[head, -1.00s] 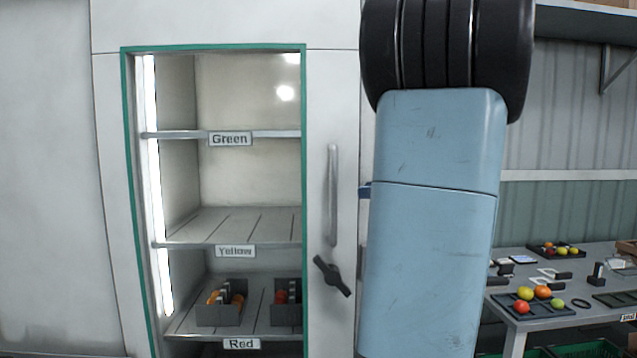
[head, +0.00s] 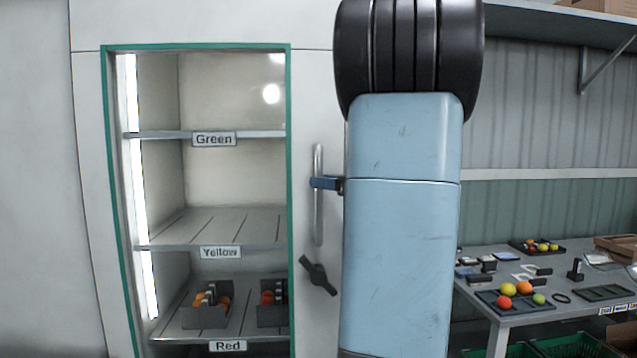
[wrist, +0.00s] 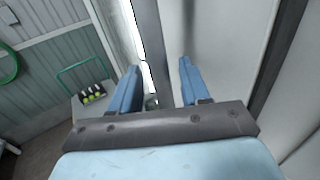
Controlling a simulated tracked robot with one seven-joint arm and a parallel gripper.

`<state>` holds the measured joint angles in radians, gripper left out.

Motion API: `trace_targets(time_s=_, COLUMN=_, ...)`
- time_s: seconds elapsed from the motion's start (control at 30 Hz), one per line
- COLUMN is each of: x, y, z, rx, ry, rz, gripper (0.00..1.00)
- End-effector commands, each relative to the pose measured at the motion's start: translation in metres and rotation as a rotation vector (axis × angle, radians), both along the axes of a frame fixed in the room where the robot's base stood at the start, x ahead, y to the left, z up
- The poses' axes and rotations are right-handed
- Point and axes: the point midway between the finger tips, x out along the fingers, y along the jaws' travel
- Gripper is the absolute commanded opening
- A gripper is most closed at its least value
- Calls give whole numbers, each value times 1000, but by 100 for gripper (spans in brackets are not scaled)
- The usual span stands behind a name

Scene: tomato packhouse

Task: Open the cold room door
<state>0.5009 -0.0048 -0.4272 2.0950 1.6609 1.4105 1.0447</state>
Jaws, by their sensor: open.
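The cold room door (head: 303,100) is white with a large window edged in green, and it looks shut. Its upright grey bar handle (head: 318,228) is right of the window. A dark latch lever (head: 318,275) below the handle slants down to the right. My gripper (head: 322,183) reaches in from the right at the handle's upper half, its blue fingers overlapping the bar in the head view. In the wrist view my gripper (wrist: 160,68) has its two blue fingers apart, with a grey upright strip between them. Whether the fingers touch the bar I cannot tell.
Behind the window are shelves labelled Green (head: 160,135), Yellow and Red, with small crates of tomatoes (head: 205,318) on the lowest. A grey worktable (head: 520,318) with trays and tomatoes stands at the right. A wall shelf (head: 540,22) hangs above it.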

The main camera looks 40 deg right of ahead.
Motion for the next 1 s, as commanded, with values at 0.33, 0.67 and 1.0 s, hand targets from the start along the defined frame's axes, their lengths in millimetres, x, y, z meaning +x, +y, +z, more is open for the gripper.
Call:
trace_targets(time_s=0.33, x=18, y=9, z=0, rx=-1, ry=0, rz=0, gripper=46)
trace_targets(time_s=0.67, x=18, y=9, z=0, rx=-1, ry=0, rz=0, gripper=34)
trace_targets(time_s=1.0, x=18, y=8, z=0, rx=-1, ry=0, rz=-1, gripper=2)
